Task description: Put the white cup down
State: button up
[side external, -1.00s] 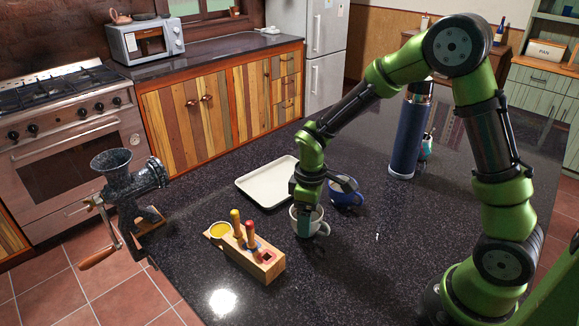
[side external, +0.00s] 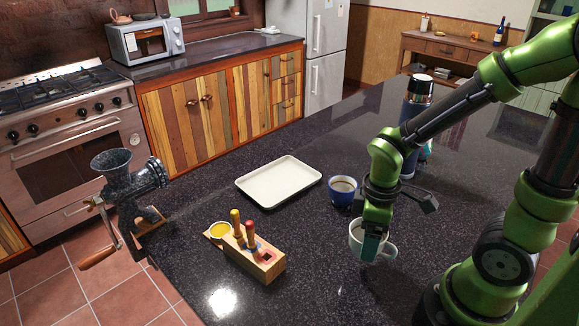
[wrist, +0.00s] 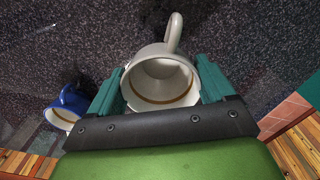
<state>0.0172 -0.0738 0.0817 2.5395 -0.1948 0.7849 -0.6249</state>
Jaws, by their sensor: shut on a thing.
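The white cup (side external: 356,243) is upright at the right middle of the dark counter in the side view, with its handle to the right. My gripper (side external: 371,241) points down and is shut on it. In the wrist view, the white cup (wrist: 152,58) sits between the two green fingers of my gripper (wrist: 160,92), its handle toward the top. I see its hollow inside with a brown ring. The fingers hide part of the cup's wall. I cannot tell for sure whether its base touches the counter.
A blue mug (side external: 341,196) stands just behind and left of the cup. A pale tray (side external: 279,182) lies farther left. A tall flask (side external: 417,100) stands behind my arm. Counter between block and cup is clear.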

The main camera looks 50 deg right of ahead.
jog(key=shift+w+d+f, duration=0.1)
jog(key=shift+w+f, duration=0.15)
jog(key=shift+m, duration=0.6)
jog(key=w, duration=0.4)
jog(key=w+d, duration=0.1)
jog(key=w, duration=0.9)
jog(key=shift+d, duration=0.3)
jog(key=w+r, duration=0.1)
jog(key=w, duration=0.4)
send_over(267, 191)
jog(key=shift+s+f, duration=0.15)
jog(key=shift+f, duration=0.4)
jog(key=shift+w+f, duration=0.2)
jog(key=shift+f, duration=1.55)
jog(key=shift+f, duration=0.1)
jog(key=o, duration=1)
jog(key=shift+f, duration=0.1)
